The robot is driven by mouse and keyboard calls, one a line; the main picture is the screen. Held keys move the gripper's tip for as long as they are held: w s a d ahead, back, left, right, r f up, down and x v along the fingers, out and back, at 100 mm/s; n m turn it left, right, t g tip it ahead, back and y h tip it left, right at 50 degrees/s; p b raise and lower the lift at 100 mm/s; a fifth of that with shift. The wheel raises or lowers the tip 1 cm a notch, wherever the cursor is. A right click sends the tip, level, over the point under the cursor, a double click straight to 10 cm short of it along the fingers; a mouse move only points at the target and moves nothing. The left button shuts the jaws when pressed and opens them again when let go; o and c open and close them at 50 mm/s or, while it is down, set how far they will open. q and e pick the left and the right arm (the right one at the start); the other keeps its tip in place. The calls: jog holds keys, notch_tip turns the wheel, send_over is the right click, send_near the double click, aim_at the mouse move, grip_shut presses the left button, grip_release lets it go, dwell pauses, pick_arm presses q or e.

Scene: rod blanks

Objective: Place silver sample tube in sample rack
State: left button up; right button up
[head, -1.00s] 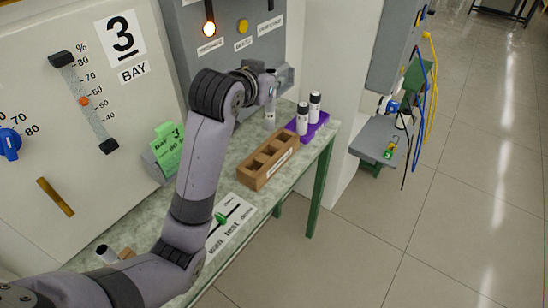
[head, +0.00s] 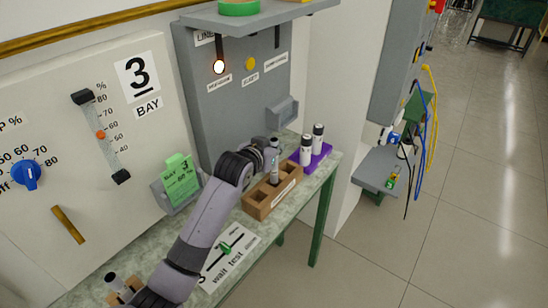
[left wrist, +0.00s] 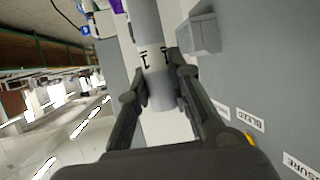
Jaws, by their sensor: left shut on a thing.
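The silver sample tube (head: 274,172) is upright in my left gripper (head: 273,150). Its lower end is at the top of the brown sample rack (head: 262,210). I cannot tell whether the end is inside a compartment or just above it. The rack is a wooden block with square openings and a white label on its front. In the left wrist view the fingers of my left gripper (left wrist: 161,88) are shut on the grey tube (left wrist: 146,22), which has black marks. My right gripper is not in view.
A purple holder (head: 319,158) with two white, black-topped tubes stands just behind the rack. A green card (head: 180,180) stands against the panel at left. A white sheet with a green slider (head: 226,249) lies in front. Another tube (head: 113,281) is at the lower left.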

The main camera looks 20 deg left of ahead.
pick_arm(q)
notch_tip(320, 180, down, 5)
jog(key=shift+r+p, duration=0.1)
jog(key=shift+p, duration=0.2)
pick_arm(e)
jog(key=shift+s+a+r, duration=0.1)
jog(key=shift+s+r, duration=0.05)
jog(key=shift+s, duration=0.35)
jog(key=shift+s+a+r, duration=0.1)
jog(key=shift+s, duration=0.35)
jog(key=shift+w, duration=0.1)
pick_arm(q)
jog(key=o, duration=0.9)
jog(key=shift+f, duration=0.2)
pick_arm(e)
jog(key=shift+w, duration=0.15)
pick_arm(q)
jog(key=shift+r, duration=0.1)
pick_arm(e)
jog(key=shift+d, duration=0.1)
pick_arm(q)
jog(key=shift+s+r, duration=0.2)
jog(key=shift+s, duration=0.25)
jog(key=b+v, duration=0.1)
jog(key=v, duration=1)
jog(key=shift+r+b, duration=0.1)
jog(key=shift+b, duration=0.2)
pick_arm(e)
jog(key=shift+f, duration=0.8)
